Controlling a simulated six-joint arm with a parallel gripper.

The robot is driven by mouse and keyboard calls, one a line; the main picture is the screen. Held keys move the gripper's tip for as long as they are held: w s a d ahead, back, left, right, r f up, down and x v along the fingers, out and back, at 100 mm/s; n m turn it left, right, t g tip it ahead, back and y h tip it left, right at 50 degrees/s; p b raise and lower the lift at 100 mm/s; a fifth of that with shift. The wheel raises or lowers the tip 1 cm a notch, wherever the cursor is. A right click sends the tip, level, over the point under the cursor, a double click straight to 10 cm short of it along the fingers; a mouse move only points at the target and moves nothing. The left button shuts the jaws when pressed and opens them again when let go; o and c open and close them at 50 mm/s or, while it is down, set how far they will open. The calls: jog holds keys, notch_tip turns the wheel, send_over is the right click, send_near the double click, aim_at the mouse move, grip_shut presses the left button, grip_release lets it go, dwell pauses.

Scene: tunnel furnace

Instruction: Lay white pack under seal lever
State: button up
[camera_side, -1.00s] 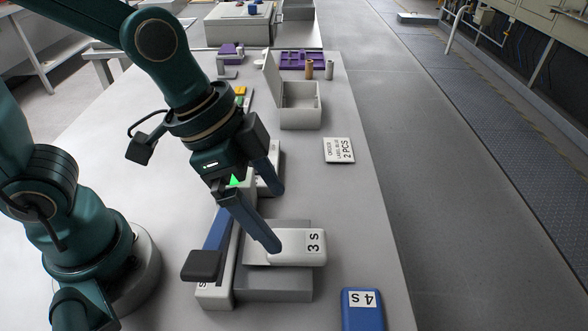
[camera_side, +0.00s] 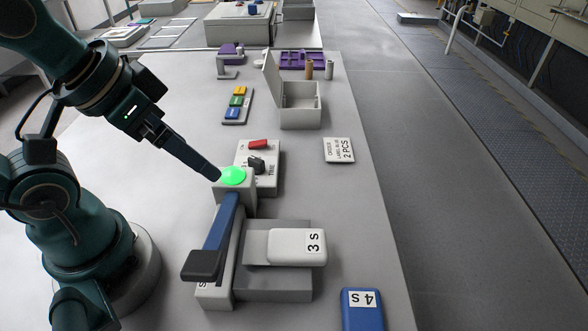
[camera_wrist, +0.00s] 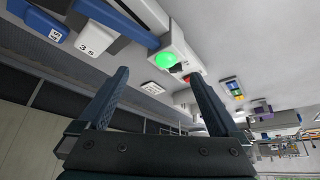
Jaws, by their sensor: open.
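The white pack (camera_side: 285,247), marked "3 S", lies flat on the grey plate (camera_side: 275,288) of the sealer. It also shows in the wrist view (camera_wrist: 93,40). The blue seal lever (camera_side: 221,232) with its dark handle (camera_side: 202,265) runs along the plate's left side. The pack's left end is close to the lever; I cannot tell if its edge is under it. A green lamp (camera_side: 232,176) glows at the lever's far end. My gripper (camera_side: 214,175) is beside the lamp, away from the pack. Its two fingers (camera_wrist: 160,75) are apart and empty.
A blue pack (camera_side: 361,312) marked "4 S" lies at the front right. A control box (camera_side: 268,178) with a red switch stands behind the lamp. An open grey box (camera_side: 300,112) and a label card (camera_side: 338,150) are further back. The right table strip is mostly clear.

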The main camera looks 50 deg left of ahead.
aim_at(285, 246)
jog(key=shift+s, duration=0.15)
jog(key=c, duration=0.6)
jog(key=shift+w+r, duration=0.2)
jog(key=shift+r, duration=0.45)
jog(key=shift+w+r, duration=0.2)
jog(key=shift+r, duration=0.4)
grip_shut()
jog(key=w+d+r+m+g, duration=0.2)
jog(key=w+d+r+m, duration=0.4)
jog(key=w, duration=0.4)
jog(key=w+d+f+m+g, duration=0.1)
jog(key=w+d+f+g, duration=0.2)
jog(key=d, duration=0.6)
jog(key=d+f, duration=0.2)
jog(key=f, duration=0.4)
jog(key=d+f+m, duration=0.1)
jog(key=f, duration=0.5)
jog(key=d+f+m, duration=0.1)
jog(key=d+f, duration=0.1)
jog(key=f, duration=0.4)
jog(key=shift+s+d+f+g, duration=0.2)
jog(key=shift+d+f+g, duration=0.1)
jog(key=shift+d, duration=0.05)
jog(key=shift+s+a+r, duration=0.15)
jog(key=shift+s+a, duration=0.05)
jog(key=shift+a, duration=0.05)
jog(key=shift+s+a, duration=1.1)
jog(key=shift+s, duration=0.05)
